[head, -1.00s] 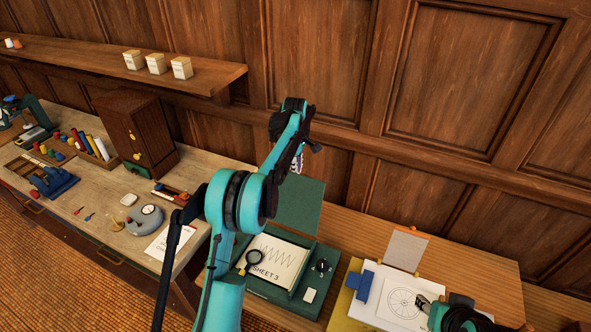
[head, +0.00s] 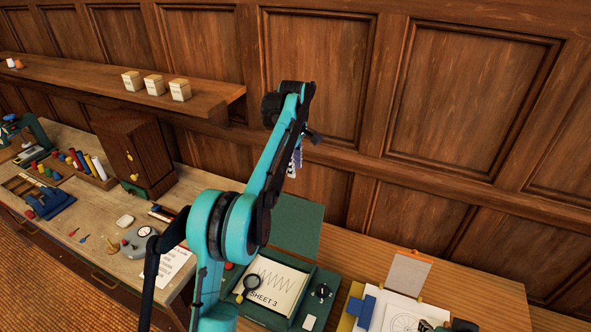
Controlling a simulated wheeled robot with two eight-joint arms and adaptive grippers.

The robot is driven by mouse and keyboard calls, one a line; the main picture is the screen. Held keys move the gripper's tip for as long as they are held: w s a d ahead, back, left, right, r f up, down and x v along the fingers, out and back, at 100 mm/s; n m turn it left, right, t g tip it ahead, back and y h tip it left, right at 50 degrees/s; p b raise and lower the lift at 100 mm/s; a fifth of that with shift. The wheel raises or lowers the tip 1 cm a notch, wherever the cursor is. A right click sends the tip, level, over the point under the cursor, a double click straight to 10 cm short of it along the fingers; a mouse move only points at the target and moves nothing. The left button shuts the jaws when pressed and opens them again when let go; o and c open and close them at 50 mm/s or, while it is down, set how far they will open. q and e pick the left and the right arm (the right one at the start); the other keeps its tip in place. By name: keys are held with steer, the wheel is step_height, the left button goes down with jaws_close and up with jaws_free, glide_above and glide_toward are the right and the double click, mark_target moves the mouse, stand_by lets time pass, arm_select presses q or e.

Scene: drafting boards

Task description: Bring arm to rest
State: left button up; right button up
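My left arm rises teal from the bottom of the head view, bends at a large joint, and reaches up in front of the panelled wall. My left gripper (head: 295,160) hangs below the raised end of that arm, small and partly hidden by it. I cannot make out whether its fingers are apart. It is clear of the boards below. My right gripper (head: 427,325) shows only in part at the bottom edge, over the white sheet with a wheel drawing (head: 403,317). Its fingers are too cut off to judge.
A green board with a drawing sheet (head: 277,283) and magnifier (head: 250,284) lies below the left arm. A wooden shelf (head: 212,105) holds white boxes. A cabinet (head: 130,155) and a grey round device (head: 138,243) stand on the left bench. The wall is close behind.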

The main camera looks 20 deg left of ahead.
arm_select(q)
steer(key=shift+w+a, duration=0.1)
steer(key=s+d+f+m+t+b, duration=0.2)
steer(key=s+d+m+b, duration=0.15)
steer(key=s, duration=0.45)
steer(key=s+d+f+m+t+b, duration=0.1)
steer(key=s+d+m+b, duration=0.1)
steer(key=s+m+b, duration=0.45)
steer(key=s+d+f+m+t+b, duration=0.3)
steer(key=s+f+m+b, duration=0.3)
steer(key=s+f, duration=1.3)
steer(key=shift+s+d+f+m, duration=0.2)
steer(key=shift+s+m, duration=0.3)
steer(key=shift+s, duration=0.65)
steer(key=shift+c, duration=0.4)
